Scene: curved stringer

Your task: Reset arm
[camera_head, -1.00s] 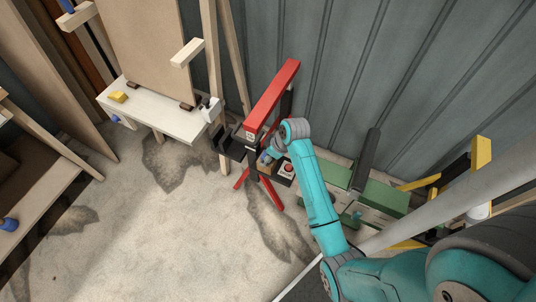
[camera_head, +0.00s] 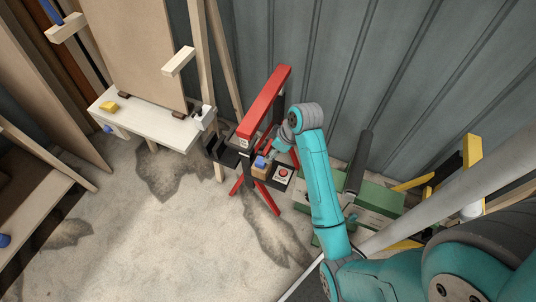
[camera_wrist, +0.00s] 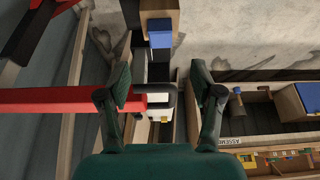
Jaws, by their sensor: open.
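My teal arm (camera_head: 322,185) reaches from the lower right toward the red-topped stand (camera_head: 265,100). My gripper (camera_wrist: 160,76) points down with its two dark fingers spread apart and nothing between them. In the head view, my gripper is small and partly hidden at the end of the arm, beside the stand. A blue block (camera_wrist: 160,33) on a wooden piece lies just beyond the fingertips in the wrist view. It also shows beside the stand in the head view (camera_head: 260,161). The red beam (camera_wrist: 50,100) passes left of the fingers in the wrist view.
A box with a red button (camera_head: 283,173) sits right of the stand's post. A white bench (camera_head: 150,120) with a yellow block (camera_head: 109,107) stands at the left. A green machine (camera_head: 375,196) is right of my arm. The concrete floor (camera_head: 150,240) at lower left is open.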

